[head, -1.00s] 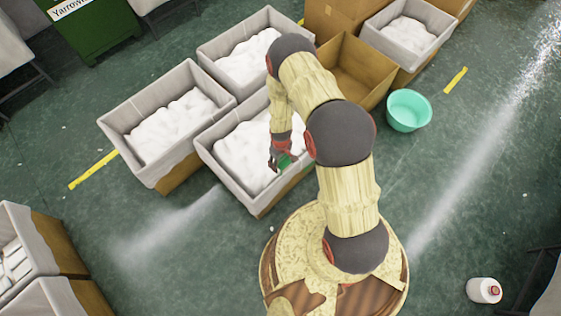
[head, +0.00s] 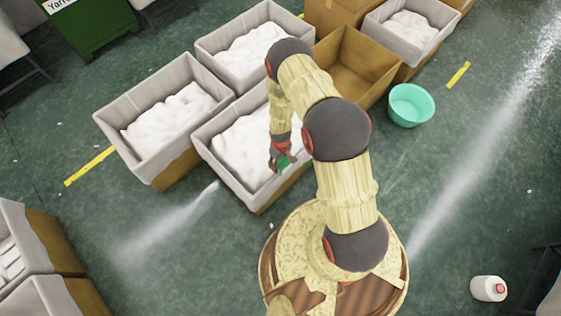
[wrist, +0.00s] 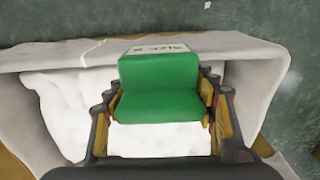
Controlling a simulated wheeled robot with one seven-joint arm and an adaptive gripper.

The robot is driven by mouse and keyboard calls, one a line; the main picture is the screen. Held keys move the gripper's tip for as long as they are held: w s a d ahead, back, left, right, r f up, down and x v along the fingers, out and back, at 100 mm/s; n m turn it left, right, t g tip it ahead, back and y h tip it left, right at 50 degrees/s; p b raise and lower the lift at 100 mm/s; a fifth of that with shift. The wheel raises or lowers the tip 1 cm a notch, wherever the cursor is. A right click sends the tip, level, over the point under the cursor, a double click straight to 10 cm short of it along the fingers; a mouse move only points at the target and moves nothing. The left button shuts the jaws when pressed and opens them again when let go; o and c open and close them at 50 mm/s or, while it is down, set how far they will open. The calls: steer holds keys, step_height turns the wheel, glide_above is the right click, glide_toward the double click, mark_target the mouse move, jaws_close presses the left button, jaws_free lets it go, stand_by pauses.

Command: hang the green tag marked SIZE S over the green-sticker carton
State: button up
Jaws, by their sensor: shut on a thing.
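My gripper (head: 283,160) is shut on the green tag (wrist: 160,82), its fingers on the tag's left and right sides in the wrist view. The tag looks bent, with a pale top strip bearing dark lettering that appears upside down and is hard to read. In the head view only a small green bit of the tag (head: 286,162) shows. Tag and gripper are over the near right wall of a white-lined carton (head: 232,183) full of white material. The same carton's rim (wrist: 65,58) runs behind the tag in the wrist view. I cannot tell whether tag and rim touch.
Two similar lined cartons stand close by, one left (head: 118,115) and one behind (head: 215,45). An open brown carton (head: 365,60) and a turquoise basin (head: 410,105) are to the right. The floor at lower left centre is clear.

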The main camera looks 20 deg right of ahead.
steer(key=shift+f+b, duration=1.25)
steer(key=shift+f, duration=0.75)
steer(key=shift+o, duration=0.2)
steer(key=shift+s+f+b, duration=0.1)
steer(key=shift+f+b, duration=0.45)
steer(key=shift+f, duration=0.65)
steer(key=c, duration=0.4)
steer(key=shift+f+b, duration=0.25)
steer(key=shift+b, duration=0.15)
steer(key=shift+o, duration=0.2)
steer(key=shift+f+b, duration=0.3)
steer(key=shift+o, duration=1.4)
steer(key=shift+f, duration=0.4)
steer(key=shift+d, duration=0.1)
steer(key=c, duration=0.4)
steer(key=o, duration=2.1)
steer(key=shift+r, duration=0.2)
steer(key=shift+c, duration=0.2)
